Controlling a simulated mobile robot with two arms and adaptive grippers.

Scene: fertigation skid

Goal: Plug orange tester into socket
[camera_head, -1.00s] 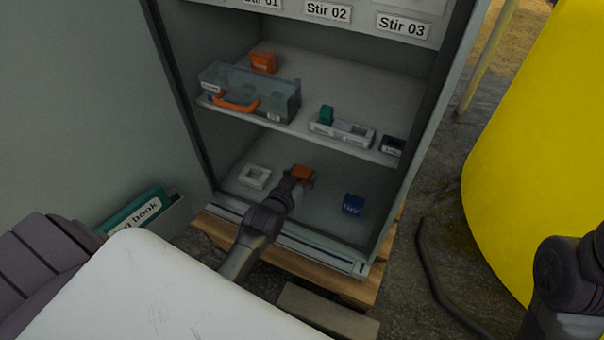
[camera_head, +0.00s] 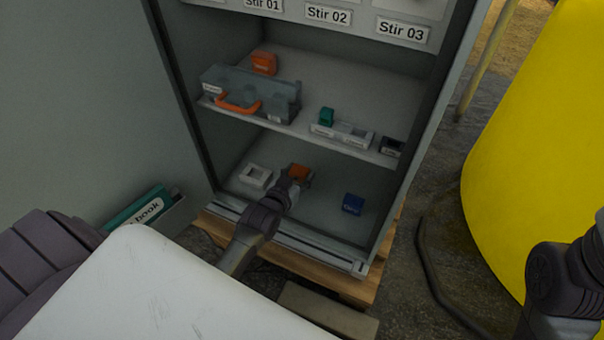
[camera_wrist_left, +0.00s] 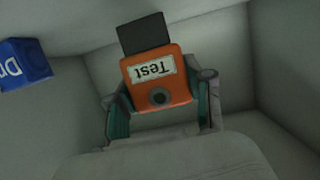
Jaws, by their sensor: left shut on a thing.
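The orange tester (camera_head: 299,171) is in the cabinet's lower compartment, at the end of my left arm. In the left wrist view the tester (camera_wrist_left: 155,86) carries a "Test" label, upside down there, and a dark round spot. A dark grey block (camera_wrist_left: 143,36) extends from its far end. My left gripper (camera_wrist_left: 160,101) is shut on the tester, one finger on each side. A white square frame (camera_head: 256,177) with an opening, possibly the socket, lies on the compartment floor to the left of the tester, apart from it. My right gripper is out of view.
A blue block (camera_head: 353,204) stands to the right on the compartment floor. The shelf (camera_head: 300,131) above holds a grey tray (camera_head: 288,101) with an orange handle, an orange box (camera_head: 264,63) and a white holder (camera_head: 352,136) with a green piece. Cabinet walls close in both sides.

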